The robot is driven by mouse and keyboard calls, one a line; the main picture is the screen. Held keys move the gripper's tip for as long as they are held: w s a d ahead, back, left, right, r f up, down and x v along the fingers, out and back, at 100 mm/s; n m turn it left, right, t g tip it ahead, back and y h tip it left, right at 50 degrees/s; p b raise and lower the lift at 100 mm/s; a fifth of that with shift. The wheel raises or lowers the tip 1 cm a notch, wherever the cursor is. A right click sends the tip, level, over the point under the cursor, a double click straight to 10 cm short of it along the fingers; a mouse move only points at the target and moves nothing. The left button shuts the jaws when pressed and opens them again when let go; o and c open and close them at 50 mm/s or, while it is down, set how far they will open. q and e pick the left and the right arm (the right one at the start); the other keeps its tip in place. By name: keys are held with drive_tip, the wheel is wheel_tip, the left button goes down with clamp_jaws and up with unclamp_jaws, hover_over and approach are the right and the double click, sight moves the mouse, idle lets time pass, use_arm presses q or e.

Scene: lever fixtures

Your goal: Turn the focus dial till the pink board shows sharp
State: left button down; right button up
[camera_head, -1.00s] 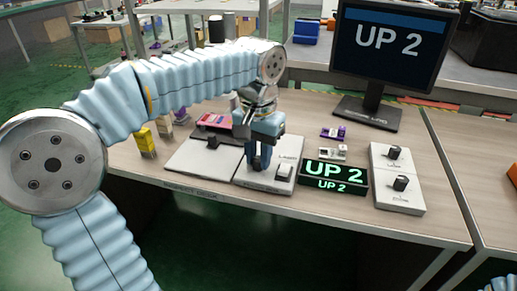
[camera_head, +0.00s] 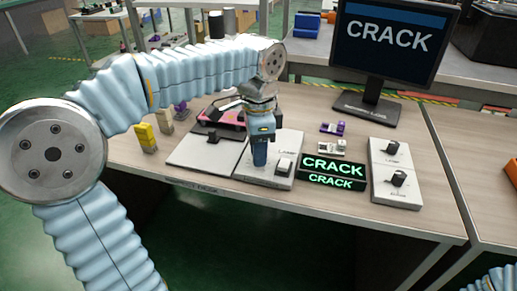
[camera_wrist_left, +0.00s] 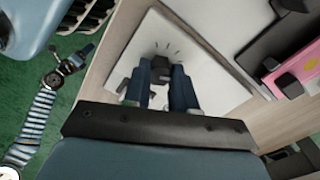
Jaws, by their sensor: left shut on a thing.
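My left gripper (camera_head: 260,163) points down at the pale panel (camera_head: 252,172) in the middle of the desk. In the left wrist view its two fingers (camera_wrist_left: 160,90) are shut on a dark dial (camera_wrist_left: 161,64) with tick marks fanned around it on the plate. The fingers hide most of this dial in the head view. The pink board (camera_head: 232,117) lies behind the panels, partly hidden by my left wrist; it also shows in the left wrist view (camera_wrist_left: 300,62). The monitor (camera_head: 391,42) and the small display (camera_head: 333,170) read CRACK. My right gripper (camera_wrist_left: 76,60) is small in the wrist view.
A rocker switch (camera_head: 284,165) is beside my left gripper. A panel with two black knobs (camera_head: 396,187) stands at the right. A pale plate with a black lever (camera_head: 212,136) is left. Yellow (camera_head: 147,137) and beige blocks stand farther left; small boards (camera_head: 332,128) lie behind the display.

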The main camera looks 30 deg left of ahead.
use_arm(q)
drive_tip(key=shift+m, duration=1)
drive_tip(key=c, duration=0.9)
unclamp_jaws()
drive_tip(key=shift+r, duration=0.1)
wheel_tip(320, 180, up, 14)
drive_tip(key=shift+f, duration=0.2)
